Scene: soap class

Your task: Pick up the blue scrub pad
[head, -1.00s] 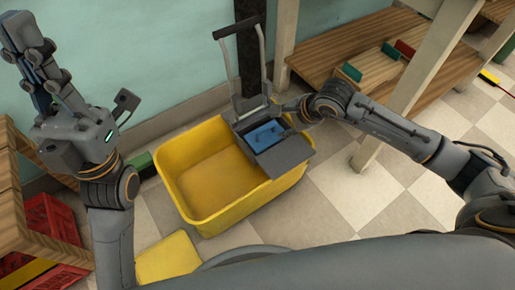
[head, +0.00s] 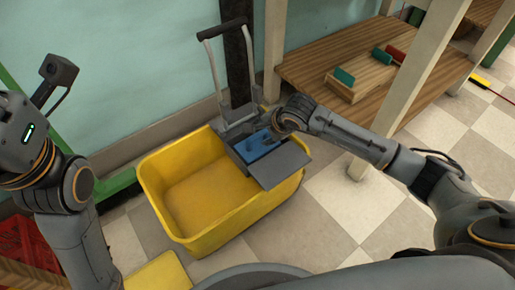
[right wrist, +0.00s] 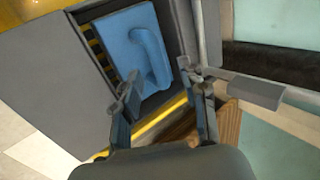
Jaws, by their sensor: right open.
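The blue scrub pad (head: 262,150) lies in the grey wringer tray (head: 284,165) at the right side of the yellow mop bucket (head: 190,225). In the right wrist view the pad (right wrist: 128,42) has a raised curved blue handle. My right gripper (right wrist: 160,82) is open, its fingers apart in front of the pad's near end, with nothing held between them. In the head view my right gripper (head: 280,130) is over the pad's right end and hides part of it.
A grey push handle (head: 212,70) rises behind the wringer, against the wall. A wooden shelf unit (head: 300,65) with a wooden box (head: 360,80) stands to the right. Red crates (head: 35,240) are at the lower left. Checkered floor (head: 345,210) is clear right of the bucket.

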